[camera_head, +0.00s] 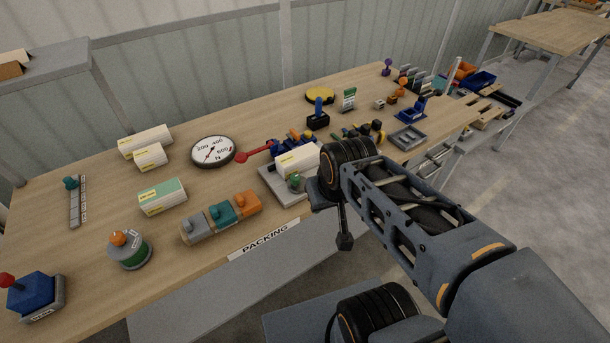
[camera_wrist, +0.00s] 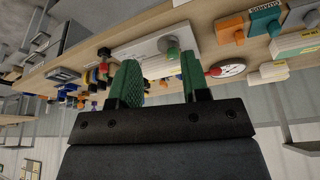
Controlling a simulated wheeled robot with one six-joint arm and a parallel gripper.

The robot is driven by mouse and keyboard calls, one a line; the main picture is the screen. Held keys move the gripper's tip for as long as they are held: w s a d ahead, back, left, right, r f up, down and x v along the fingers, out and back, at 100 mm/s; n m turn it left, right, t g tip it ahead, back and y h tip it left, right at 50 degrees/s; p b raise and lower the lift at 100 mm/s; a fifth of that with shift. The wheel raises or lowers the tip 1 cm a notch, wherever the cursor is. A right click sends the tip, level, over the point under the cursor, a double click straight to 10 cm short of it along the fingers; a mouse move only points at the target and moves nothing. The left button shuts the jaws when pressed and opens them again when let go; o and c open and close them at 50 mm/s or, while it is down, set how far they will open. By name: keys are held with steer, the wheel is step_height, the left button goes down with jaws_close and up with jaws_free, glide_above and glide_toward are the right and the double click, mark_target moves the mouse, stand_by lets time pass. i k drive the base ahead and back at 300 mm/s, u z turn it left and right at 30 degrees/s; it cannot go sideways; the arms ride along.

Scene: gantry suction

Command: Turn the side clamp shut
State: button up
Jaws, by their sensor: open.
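A grey fixture plate (camera_head: 272,184) sits at the front edge of the table, with a white carton (camera_head: 295,161) on it. A round grey-green knob (camera_head: 294,182) stands at the plate's front edge; it also shows in the wrist view (camera_wrist: 168,44). This looks like the side clamp, but I cannot tell how far it is turned. My gripper (camera_wrist: 158,66) is open, with two green fingers apart and nothing held. The knob shows beyond the fingertips, between them in the picture, apparently apart from them. In the head view my arm hides the gripper.
A red lever (camera_head: 253,153) and a round dial (camera_head: 213,151) lie behind the fixture. A row of grey, teal and orange blocks (camera_head: 222,213) stands to its left. Small tools (camera_head: 362,130) crowd the right. Bare table (camera_head: 80,248) lies at left.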

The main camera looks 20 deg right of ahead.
mark_target(296, 183)
steer(key=i, duration=0.4)
steer(key=u, duration=1.25)
steer(key=k, duration=0.8)
steer(key=z, duration=0.8)
steer(key=i, duration=0.45)
steer(key=u, duration=0.05)
